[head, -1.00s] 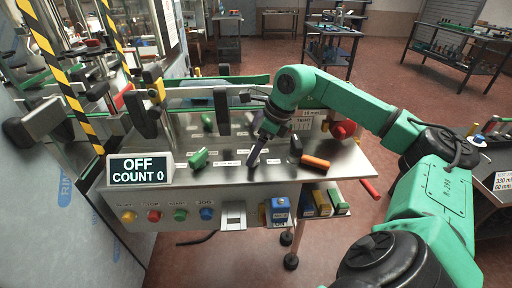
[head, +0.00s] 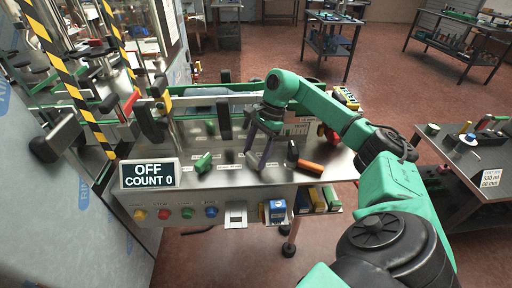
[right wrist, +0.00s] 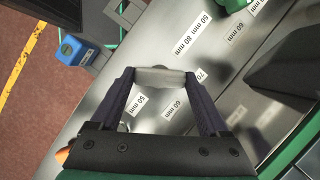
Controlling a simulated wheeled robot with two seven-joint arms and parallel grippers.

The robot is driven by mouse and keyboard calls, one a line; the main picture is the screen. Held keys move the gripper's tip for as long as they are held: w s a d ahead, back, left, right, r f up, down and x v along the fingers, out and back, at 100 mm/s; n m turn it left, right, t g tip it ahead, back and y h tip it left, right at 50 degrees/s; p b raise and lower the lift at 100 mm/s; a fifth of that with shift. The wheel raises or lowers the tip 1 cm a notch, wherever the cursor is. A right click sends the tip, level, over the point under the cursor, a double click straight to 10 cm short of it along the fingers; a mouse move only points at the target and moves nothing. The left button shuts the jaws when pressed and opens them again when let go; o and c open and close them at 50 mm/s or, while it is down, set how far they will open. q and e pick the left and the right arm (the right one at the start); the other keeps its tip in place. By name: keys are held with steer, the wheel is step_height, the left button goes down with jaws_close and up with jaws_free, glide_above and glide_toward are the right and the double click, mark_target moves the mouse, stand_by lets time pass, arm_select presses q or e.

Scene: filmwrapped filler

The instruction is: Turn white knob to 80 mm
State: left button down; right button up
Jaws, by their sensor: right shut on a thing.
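The white knob (right wrist: 160,78) shows in the right wrist view as a pale bar lying across between my fingertips. My right gripper (right wrist: 160,82) is shut on it, one dark purple finger at each end. Printed scale labels surround it, among them 50 mm (right wrist: 140,103), 60 mm (right wrist: 172,110), a partly covered 70 (right wrist: 201,75) and 80 mm (right wrist: 183,43). I cannot tell which label the knob points to. In the head view my right gripper (head: 261,164) reaches down to the steel panel (head: 235,176), and its fingers hide the knob. My left gripper is not in view.
A green knob (head: 203,162) stands left of my gripper; a black handle (head: 292,153) and an orange one (head: 311,166) stand close on its right. The display (head: 149,174) reads OFF, COUNT 0. Coloured buttons (head: 187,213) and a blue box (head: 277,211) are on the front.

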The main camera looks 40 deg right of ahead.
steer(key=n+g, duration=0.1)
steer(key=n, duration=0.3)
steer(key=shift+w+r+n+g+p, duration=0.1)
steer(key=shift+w+n+g+p, duration=0.1)
steer(key=shift+n+g+p, duration=0.15)
steer(key=n+g+h, duration=0.1)
steer(key=n, duration=0.2)
steer(key=n+g, duration=0.1)
steer(key=n, duration=0.2)
steer(key=shift+w+a+n+h, duration=0.15)
steer(key=shift+n+h, duration=0.1)
steer(key=shift+h, duration=0.15)
steer(key=o, duration=1.2)
steer(key=shift+o, duration=0.2)
